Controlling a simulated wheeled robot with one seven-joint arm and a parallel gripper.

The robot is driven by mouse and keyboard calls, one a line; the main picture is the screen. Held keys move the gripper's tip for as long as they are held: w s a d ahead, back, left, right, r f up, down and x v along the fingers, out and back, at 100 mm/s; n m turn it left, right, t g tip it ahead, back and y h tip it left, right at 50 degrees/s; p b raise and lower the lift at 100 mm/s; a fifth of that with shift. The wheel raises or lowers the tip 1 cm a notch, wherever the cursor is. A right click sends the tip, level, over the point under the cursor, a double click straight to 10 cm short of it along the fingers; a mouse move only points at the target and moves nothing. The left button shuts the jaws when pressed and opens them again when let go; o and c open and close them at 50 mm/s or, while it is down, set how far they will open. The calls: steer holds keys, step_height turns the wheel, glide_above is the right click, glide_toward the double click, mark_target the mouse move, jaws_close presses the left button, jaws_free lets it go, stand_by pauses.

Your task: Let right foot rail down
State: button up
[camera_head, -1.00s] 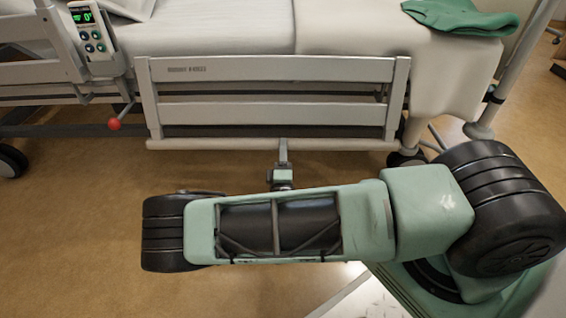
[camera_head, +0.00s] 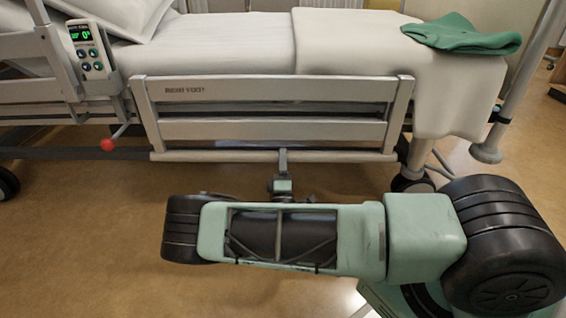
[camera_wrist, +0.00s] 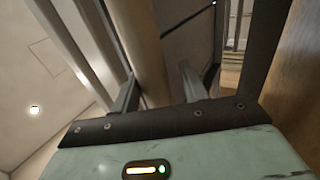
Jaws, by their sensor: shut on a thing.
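The right foot rail (camera_head: 270,130) is a pale grey panel of horizontal bars between two end posts, along the near side of the bed. Its top bar shows just below the mattress edge in the head view. My gripper (camera_head: 283,160) reaches the middle of the rail's bottom bar from the near side. In the wrist view my gripper (camera_wrist: 158,92) has its two fingers on either side of the beige bottom bar (camera_wrist: 148,45), shut on it. My forearm lies below the rail in the head view and hides the floor there. The far side of the grip is hidden.
A hand control (camera_head: 90,48) hangs on the head-end rail at the left, with a red-knobbed lever (camera_head: 107,145) below it. A green cloth (camera_head: 462,35) lies on the foot of the bed. A grey pole (camera_head: 520,85) stands at the right. Floor (camera_head: 80,240) is clear at the left.

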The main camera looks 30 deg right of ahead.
steer(key=shift+w+d+f, duration=0.15)
steer(key=shift+d+f, duration=0.15)
steer(key=shift+f, duration=0.2)
steer(key=o, duration=1.1)
steer(key=b+v, duration=0.1)
steer(key=v, duration=0.4)
steer(key=b+v, duration=0.2)
steer(key=v, duration=0.4)
steer(key=b+v, duration=0.2)
steer(key=v, duration=0.4)
steer(key=shift+s+a+r, duration=0.25)
steer(key=shift+a, duration=0.05)
